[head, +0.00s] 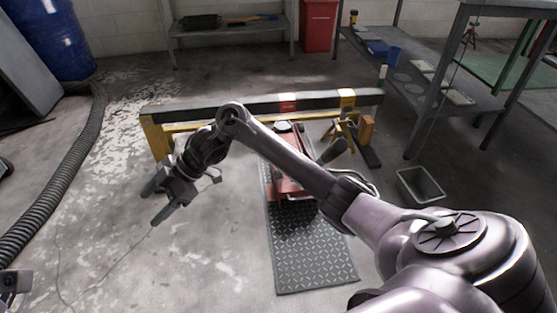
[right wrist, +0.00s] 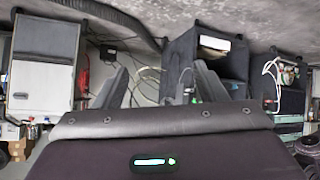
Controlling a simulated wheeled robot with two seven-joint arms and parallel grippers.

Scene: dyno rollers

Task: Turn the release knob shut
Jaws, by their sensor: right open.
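A red floor jack (head: 290,188) rests on a dark diamond-plate mat (head: 310,258), under a long beam. My right forearm crosses in front of it and hides part of it. I cannot make out the release knob. My right gripper (head: 159,201) is left of the jack, well apart from it, open and empty above the bare floor. In the right wrist view its two fingers (right wrist: 160,88) stand apart with nothing between them; neither jack nor knob shows there.
The black-topped beam (head: 220,106) on yellow supports spans behind the jack. A grey bin (head: 420,186) stands at the right, near a metal shelf table (head: 420,85). A ribbed hose (head: 75,165) runs along the left. The right wrist view shows cabinets (right wrist: 45,65) and cables.

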